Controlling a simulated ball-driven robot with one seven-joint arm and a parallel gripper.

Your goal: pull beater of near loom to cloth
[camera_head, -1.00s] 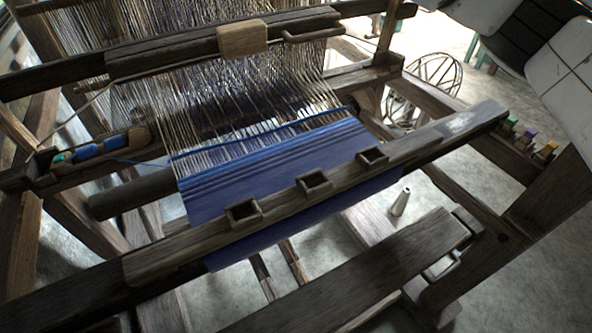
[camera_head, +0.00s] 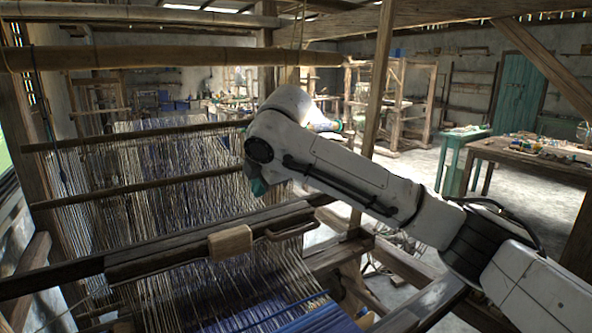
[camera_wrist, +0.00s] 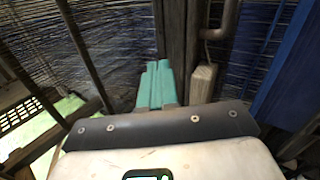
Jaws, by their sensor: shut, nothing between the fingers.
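The beater (camera_head: 150,257) of the near loom is a dark wooden beam across the warp, with a pale wooden block (camera_head: 230,242) and a curved handle (camera_head: 290,229) on it. The blue cloth (camera_head: 335,320) shows at the bottom edge, with a stretch of bare warp between it and the beater. My gripper (camera_head: 258,187) is mostly hidden by my wrist and hangs above the warp behind the beater. In the wrist view its teal fingers (camera_wrist: 157,82) are shut and empty beside the beater beam (camera_wrist: 180,45), near the block (camera_wrist: 203,82). I cannot tell whether they touch.
Thin rods (camera_head: 140,190) cross the warp behind the beater, and a thick pole (camera_head: 150,55) spans above. A wooden post (camera_head: 378,110) rises right of my wrist. A table with clutter (camera_head: 530,150) and a green stool (camera_head: 460,150) stand farther back. Open floor lies between.

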